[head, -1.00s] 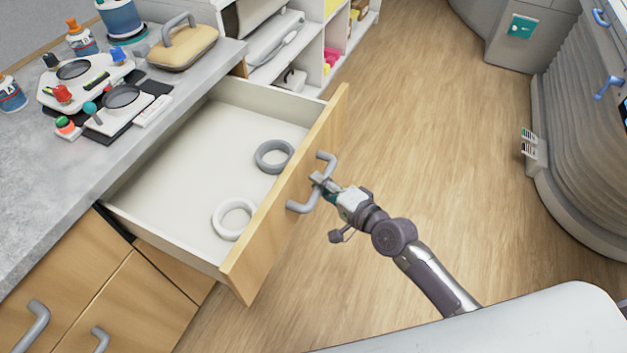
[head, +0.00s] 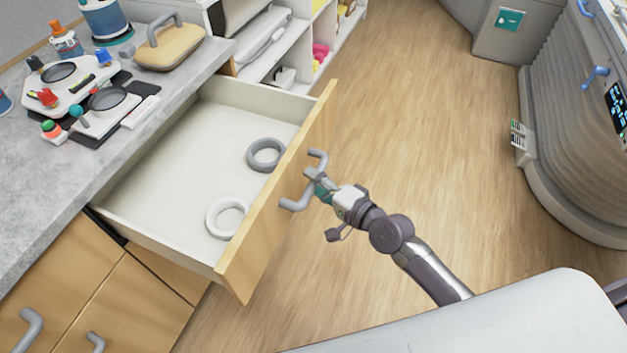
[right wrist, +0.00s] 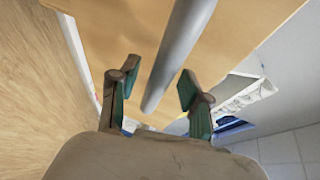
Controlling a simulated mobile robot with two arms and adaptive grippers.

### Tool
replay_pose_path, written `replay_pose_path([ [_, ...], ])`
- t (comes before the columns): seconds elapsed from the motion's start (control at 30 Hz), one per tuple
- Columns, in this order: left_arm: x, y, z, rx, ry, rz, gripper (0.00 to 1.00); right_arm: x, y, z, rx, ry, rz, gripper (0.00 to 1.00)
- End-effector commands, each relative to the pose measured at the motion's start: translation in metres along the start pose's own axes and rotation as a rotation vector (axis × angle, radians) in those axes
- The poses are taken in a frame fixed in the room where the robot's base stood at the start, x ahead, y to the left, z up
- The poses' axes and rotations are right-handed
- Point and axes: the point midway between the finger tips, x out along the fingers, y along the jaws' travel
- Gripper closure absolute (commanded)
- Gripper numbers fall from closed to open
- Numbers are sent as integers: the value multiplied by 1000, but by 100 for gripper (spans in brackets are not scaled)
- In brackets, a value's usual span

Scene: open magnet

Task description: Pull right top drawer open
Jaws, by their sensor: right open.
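The right top drawer (head: 155,195) is pulled well out of the grey-topped counter. It has a wooden front (head: 275,215) and a pale inside. A dark grey ring (head: 266,155) and a white ring (head: 226,216) lie in it. Its grey bar handle (head: 296,203) faces my right gripper (head: 315,182). In the right wrist view the handle (right wrist: 178,55) runs between the two open fingers of that gripper (right wrist: 158,92), with gaps visible on both sides. My left gripper is in neither view.
The counter top (head: 40,195) holds trays with small tools, bottles and a tan case (head: 170,47). Closed drawers with grey handles (head: 30,330) are at lower left. Open floor (head: 430,120) lies to the right, with a large ribbed machine (head: 580,140) beyond.

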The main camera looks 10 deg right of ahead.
Motion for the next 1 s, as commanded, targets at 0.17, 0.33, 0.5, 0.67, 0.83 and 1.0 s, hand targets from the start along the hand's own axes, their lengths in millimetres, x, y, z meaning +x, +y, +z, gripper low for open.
replay_pose_path([
  [0.17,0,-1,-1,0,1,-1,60,-35,2,0,-2,-2,6,52],
  [0.33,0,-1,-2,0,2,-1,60,-72,2,1,-1,-3,7,52],
  [0.5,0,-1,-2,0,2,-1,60,-98,2,1,-1,-3,6,52],
  [0.67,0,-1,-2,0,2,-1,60,-110,1,0,0,-2,3,52],
  [0.83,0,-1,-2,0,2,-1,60,-112,0,0,1,-1,2,52],
  [1.0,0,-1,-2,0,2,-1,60,-112,0,0,1,-1,2,52],
])
